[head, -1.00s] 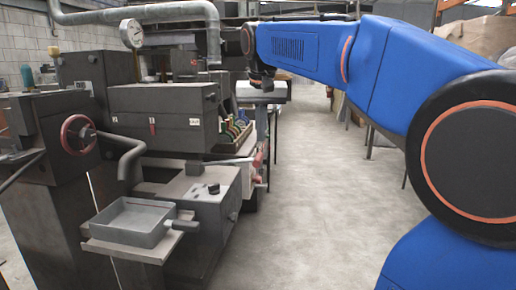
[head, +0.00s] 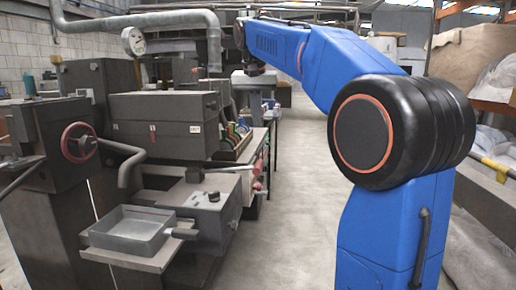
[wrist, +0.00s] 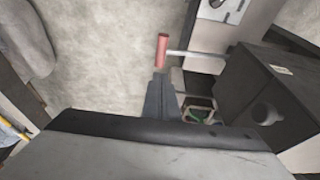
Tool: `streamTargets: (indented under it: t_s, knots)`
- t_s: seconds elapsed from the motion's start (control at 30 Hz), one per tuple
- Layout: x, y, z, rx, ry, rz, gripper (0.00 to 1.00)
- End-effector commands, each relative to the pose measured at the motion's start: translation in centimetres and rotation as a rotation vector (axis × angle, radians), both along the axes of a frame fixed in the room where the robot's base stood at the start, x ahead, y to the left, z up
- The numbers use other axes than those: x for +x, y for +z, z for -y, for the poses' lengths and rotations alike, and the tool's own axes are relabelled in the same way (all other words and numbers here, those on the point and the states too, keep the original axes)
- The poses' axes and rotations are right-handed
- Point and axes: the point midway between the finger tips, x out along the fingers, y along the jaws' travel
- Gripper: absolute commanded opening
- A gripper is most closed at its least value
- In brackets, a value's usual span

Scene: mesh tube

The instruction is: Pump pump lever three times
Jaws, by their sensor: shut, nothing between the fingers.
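The pump lever shows in the wrist view as a metal rod (wrist: 196,53) with a red grip (wrist: 162,51) at its end. It sticks out to the left from beside a dark box-shaped machine part. In the head view a thin grey rod (head: 236,168), which looks like the same lever, sticks out at the machine's right side. My gripper (wrist: 160,78) is shut and empty. In the wrist view its fingertips are just below the red grip; I cannot tell the height gap. In the head view my gripper's fingers are too small to make out.
Bare concrete floor (head: 300,170) lies to the right.

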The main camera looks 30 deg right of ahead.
Motion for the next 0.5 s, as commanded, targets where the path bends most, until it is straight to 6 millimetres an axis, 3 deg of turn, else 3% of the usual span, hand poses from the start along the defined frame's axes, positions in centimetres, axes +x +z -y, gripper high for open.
streamTargets:
  t_s: [0.17, 0.5]
  knots:
    - [0.3, -1.6, 0.3, 0.0, 0.0, -0.002, 0.0]
    - [1.7, -7.2, 1.3, 0.0, 0.0, -0.002, 0.0]
